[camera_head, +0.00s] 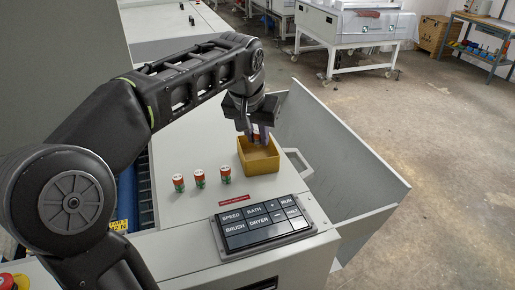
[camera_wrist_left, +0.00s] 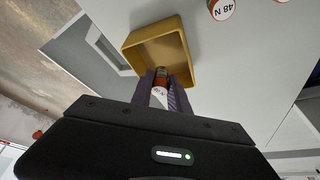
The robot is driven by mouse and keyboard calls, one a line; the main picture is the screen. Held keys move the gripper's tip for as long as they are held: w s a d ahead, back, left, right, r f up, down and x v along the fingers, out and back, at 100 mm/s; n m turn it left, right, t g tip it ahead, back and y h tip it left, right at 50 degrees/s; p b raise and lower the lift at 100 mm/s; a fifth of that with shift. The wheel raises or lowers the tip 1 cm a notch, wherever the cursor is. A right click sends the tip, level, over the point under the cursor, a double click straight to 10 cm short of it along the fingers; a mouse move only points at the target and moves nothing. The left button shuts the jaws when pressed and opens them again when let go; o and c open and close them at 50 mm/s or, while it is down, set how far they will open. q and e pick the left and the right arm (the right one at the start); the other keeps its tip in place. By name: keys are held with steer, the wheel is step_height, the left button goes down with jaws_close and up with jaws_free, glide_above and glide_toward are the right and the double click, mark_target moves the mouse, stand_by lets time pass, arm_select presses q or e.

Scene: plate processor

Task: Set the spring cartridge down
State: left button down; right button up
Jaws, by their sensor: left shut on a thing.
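My left gripper (camera_head: 253,134) is shut on a spring cartridge (camera_wrist_left: 159,92), a small cylinder with a white label and an orange-brown part. In the left wrist view the fingers (camera_wrist_left: 162,88) grip it from both sides at the near edge of an open yellow tray (camera_wrist_left: 133,42). In the head view the cartridge (camera_head: 257,138) shows only in part between the fingers, over the yellow tray (camera_head: 259,168). I cannot tell whether it touches the tray floor. The tray looks otherwise empty. My right gripper is not in view.
Three similar cartridges stand upright on the grey top, left (camera_head: 179,183), middle (camera_head: 199,178) and right (camera_head: 225,174). A black button panel (camera_head: 264,226) lies in front of them. A raised grey side panel (camera_head: 340,150) bounds the right.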

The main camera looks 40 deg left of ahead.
mark_target(256, 142)
arm_select(q)
steer(key=shift+f, duration=0.25)
steer(key=shift+f, duration=1.75)
steer(key=shift+f, duration=0.2)
steer(key=c, duration=1.5)
jaws_free()
steer(key=shift+c, duration=0.2)
steer(key=shift+r, duration=0.1)
steer(key=shift+r, duration=0.2)
steer(key=v, duration=1.2)
